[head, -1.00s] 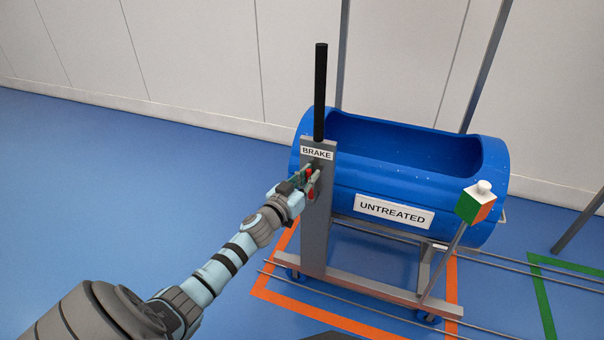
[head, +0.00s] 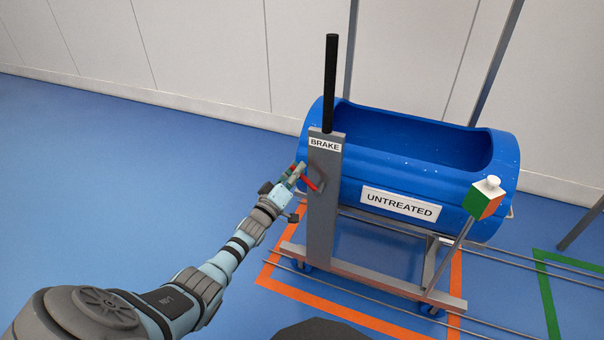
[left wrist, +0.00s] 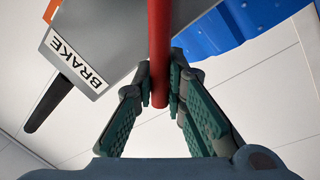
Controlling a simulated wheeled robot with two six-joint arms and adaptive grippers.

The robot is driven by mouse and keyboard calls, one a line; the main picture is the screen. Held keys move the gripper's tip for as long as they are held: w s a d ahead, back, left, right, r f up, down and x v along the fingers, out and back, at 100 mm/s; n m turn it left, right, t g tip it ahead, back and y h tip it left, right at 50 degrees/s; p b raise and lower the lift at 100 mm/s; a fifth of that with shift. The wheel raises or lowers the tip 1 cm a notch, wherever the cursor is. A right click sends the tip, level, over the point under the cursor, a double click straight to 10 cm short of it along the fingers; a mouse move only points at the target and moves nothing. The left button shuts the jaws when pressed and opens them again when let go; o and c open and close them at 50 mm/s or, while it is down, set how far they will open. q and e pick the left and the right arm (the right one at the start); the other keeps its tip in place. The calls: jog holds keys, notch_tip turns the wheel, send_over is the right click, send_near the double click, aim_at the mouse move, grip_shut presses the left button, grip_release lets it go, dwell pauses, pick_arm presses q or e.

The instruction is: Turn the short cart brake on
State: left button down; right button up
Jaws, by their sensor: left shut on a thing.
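The brake lever is a red rod (head: 308,182) on the front of the grey post (head: 322,215) marked BRAKE. It slants from the post up and to the left. My left gripper (head: 298,173) is beside the post's left edge, shut on the lever's outer end. In the left wrist view the green-padded fingers (left wrist: 160,88) close on both sides of the red rod (left wrist: 159,40), whose tip shows between them. The cart (head: 375,288) carries a blue tub (head: 350,165) labelled UNTREATED. My right gripper is not in view.
A black handle (head: 331,80) rises from the post. A white, green and orange block (head: 484,200) stands on a rod at the cart's right end. Orange floor tape (head: 330,316) and thin rails run under the cart. The blue floor at left is clear.

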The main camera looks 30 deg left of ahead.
pick_arm(q)
jog(key=shift+s+a+f+n+y+b, duration=0.1)
jog(key=shift+a+f+n+y+b, duration=0.3)
jog(key=shift+n, duration=0.45)
jog(key=shift+a+f+n+y+b, duration=0.1)
jog(key=shift+a+f+n+b, duration=0.1)
jog(key=shift+f+n+b, duration=0.5)
jog(key=shift+s+a+f+n+y+b, duration=0.15)
jog(key=shift+a+f+n+b, duration=0.25)
jog(key=shift+n, duration=0.55)
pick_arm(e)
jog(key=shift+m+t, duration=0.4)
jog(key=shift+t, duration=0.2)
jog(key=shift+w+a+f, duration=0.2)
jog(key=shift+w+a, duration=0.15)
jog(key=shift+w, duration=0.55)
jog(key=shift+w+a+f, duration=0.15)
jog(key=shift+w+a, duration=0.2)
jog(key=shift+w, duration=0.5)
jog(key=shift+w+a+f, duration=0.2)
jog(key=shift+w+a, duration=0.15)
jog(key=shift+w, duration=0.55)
pick_arm(q)
jog(key=shift+w+d+r, duration=0.1)
jog(key=c, duration=2)
grip_release()
jog(key=shift+o, duration=0.5)
jog(key=v, duration=1.2)
